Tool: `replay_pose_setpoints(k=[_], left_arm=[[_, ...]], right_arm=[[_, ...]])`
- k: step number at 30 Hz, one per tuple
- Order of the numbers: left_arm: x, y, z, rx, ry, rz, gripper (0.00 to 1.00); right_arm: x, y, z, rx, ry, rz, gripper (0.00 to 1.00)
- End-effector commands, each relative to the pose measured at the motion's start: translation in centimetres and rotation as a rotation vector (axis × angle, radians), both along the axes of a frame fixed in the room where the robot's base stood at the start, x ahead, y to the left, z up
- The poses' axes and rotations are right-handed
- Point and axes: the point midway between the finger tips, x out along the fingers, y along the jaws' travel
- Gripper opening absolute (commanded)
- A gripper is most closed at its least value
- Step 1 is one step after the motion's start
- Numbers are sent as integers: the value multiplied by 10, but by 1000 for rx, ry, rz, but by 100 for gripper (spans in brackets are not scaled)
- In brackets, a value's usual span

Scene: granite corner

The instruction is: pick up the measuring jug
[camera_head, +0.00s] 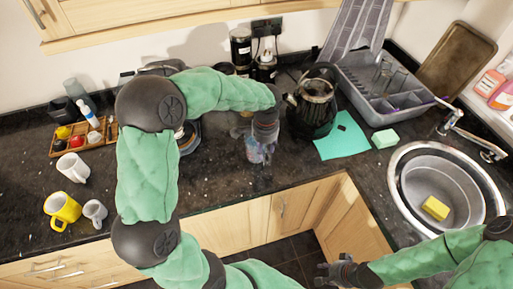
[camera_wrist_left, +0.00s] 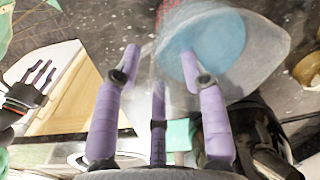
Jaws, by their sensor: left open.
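The measuring jug (camera_wrist_left: 268,62) looks clear, with a pale blue round area and some red in it. It fills the upper right of the left wrist view. In the head view my arm and gripper largely hide it. My left gripper (camera_head: 260,163) is open over the counter left of the kettle. In the wrist view its purple fingers (camera_wrist_left: 155,70) are spread, with one fingertip overlapping the jug. I cannot tell whether they touch. My right gripper (camera_head: 328,273) hangs low in front of the counter, fingers apart and empty; it also shows in the wrist view (camera_wrist_left: 35,85).
A dark kettle (camera_head: 314,108) stands close right of my left gripper. Behind it is a grey dish rack (camera_head: 385,92). A teal cloth (camera_head: 341,145) lies before the sink (camera_head: 488,190). White cups (camera_head: 73,167) and a yellow mug (camera_head: 61,209) stand left.

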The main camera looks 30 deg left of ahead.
Motion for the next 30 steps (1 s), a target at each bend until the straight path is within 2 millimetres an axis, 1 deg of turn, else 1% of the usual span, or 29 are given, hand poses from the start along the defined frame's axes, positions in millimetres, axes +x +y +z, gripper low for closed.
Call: replay_pose_setpoints(k=[1,7,9,15,16,17,18,20,30], left_arm=[[-1,0,-10,1,4,0,42],[-2,0,-37,-1,4,-1,42],[-2,0,-41,-1,3,0,42],[-2,0,-41,-1,2,-1,42],[-2,0,-40,-1,2,-1,37],[-2,0,-40,-1,2,-1,28],[-2,0,-40,-1,2,-1,17],[-2,0,-40,-1,1,-1,0],[-1,0,-39,-1,-2,0,0]], right_arm=[[0,0,-4,0,0,0,40],[0,0,-12,0,0,0,40],[0,0,-12,0,0,0,40],[0,0,-12,0,0,0,40],[0,0,-11,0,0,0,40],[0,0,-11,0,0,0,40],[0,0,-11,0,0,0,40],[0,0,-11,0,0,0,40],[0,0,-12,0,0,0,40]])
